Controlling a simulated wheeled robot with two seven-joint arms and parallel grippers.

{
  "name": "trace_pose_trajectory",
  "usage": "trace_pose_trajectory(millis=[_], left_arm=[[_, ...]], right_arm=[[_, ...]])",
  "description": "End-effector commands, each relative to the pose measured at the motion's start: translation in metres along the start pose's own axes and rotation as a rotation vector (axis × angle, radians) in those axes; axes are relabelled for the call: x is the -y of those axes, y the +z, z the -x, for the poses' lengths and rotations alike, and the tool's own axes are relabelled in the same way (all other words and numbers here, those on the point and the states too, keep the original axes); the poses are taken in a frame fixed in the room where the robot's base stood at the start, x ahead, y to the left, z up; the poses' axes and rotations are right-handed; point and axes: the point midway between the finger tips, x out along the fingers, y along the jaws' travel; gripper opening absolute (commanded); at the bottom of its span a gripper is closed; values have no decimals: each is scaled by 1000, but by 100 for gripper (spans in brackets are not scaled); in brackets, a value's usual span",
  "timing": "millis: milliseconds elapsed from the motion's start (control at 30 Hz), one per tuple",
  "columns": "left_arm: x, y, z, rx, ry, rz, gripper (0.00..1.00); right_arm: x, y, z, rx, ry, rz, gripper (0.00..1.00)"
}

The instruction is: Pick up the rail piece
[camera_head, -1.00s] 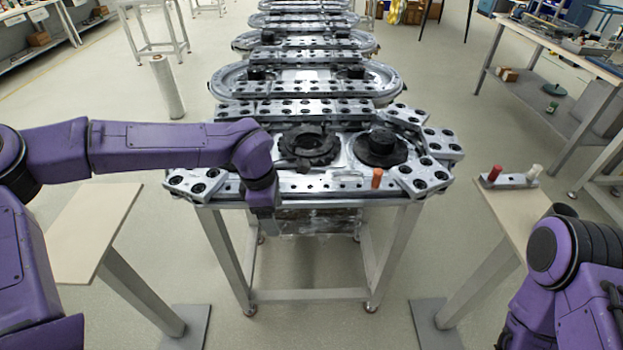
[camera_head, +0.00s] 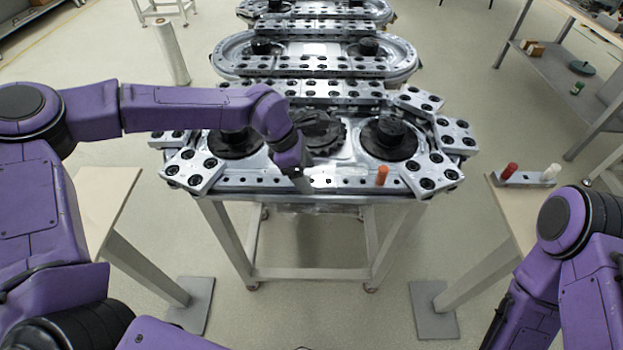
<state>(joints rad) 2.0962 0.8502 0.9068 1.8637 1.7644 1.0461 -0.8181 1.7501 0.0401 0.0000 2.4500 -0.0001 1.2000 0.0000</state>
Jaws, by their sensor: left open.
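Silver rail pieces with round black holes lie on the ring track at the near end of the table. One angled rail piece (camera_head: 193,171) sits at the front left, and another (camera_head: 432,173) at the front right. Long straight rails (camera_head: 300,92) run across the back. I cannot tell which one the task names. My left gripper (camera_head: 302,182) points down over the front edge of the track, left of an orange peg (camera_head: 382,176). It is open and seems empty; its fingertips are small and partly hidden. My right arm shows at lower right, its gripper out of view.
Dark round hubs (camera_head: 390,138) and a toothed gear (camera_head: 318,130) stand inside the track. A side table (camera_head: 510,210) at right holds a small plate with a red peg (camera_head: 508,171) and a white peg (camera_head: 550,172). A bare side table (camera_head: 100,205) is at left.

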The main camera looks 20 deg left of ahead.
Motion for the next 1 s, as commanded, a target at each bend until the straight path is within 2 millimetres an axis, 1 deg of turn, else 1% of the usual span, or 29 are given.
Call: trace_pose_trajectory(millis=[33, 133, 333, 367, 400, 467, 500, 567, 867, 1000], left_arm=[[0, 0, -7, -2, -2, 0, 75], [0, 0, -16, -1, -1, -1, 75], [0, 0, -18, 0, 1, 0, 75], [0, 0, -18, 0, 1, 0, 66], [0, 0, -18, 0, 1, 0, 53], [0, 0, -18, 0, 1, 0, 33], [0, 0, -18, 0, 1, 0, 20], [0, 0, -18, 0, 1, 0, 1], [-1, 2, -16, 2, 4, -1, 0], [-1, 4, -10, 4, 5, -2, 0]], right_arm=[[0, -1, 3, 0, 0, 0, 43], [0, -2, 4, 0, 0, 0, 43], [0, -1, 3, 0, 0, 0, 43], [0, -1, 3, 0, 0, 0, 43], [0, -1, 3, 0, 0, 0, 43], [0, -1, 3, 0, 0, 0, 43], [0, -1, 3, 0, 0, 0, 43], [0, -1, 3, 0, 0, 0, 43], [0, -1, 3, 0, 0, 0, 43], [0, -1, 2, 0, 0, 0, 43]])
